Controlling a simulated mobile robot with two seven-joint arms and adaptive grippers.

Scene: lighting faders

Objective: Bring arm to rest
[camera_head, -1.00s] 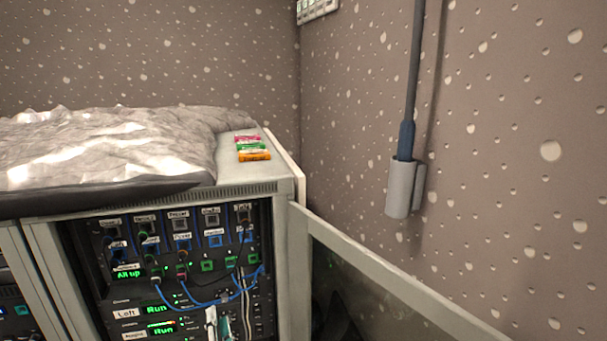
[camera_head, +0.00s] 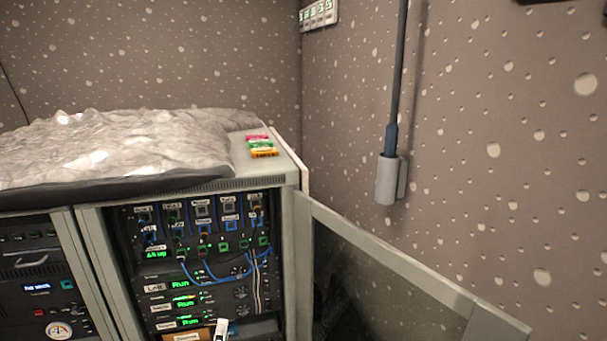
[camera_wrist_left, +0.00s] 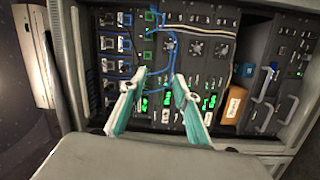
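My left gripper (camera_head: 221,329) barely shows at the bottom edge of the head view, as a pale fingertip in front of the rack's lower part. In the left wrist view my left gripper (camera_wrist_left: 153,86) has its two teal-sided fingers spread apart with nothing between them. The rack's panels, with blue cables and green displays, lie beyond the fingertips, and no touch is visible. The rest of my left arm is out of the head view. My right gripper is in neither view.
The equipment rack (camera_head: 292,250) has an open door (camera_head: 390,265) swung out to the right. A grey crumpled cover (camera_head: 130,150) and small coloured boxes (camera_head: 262,146) lie on top. A grey wall holder (camera_head: 388,180) holds a dark pole. An orange-brown box (camera_wrist_left: 235,105) sits low in the rack.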

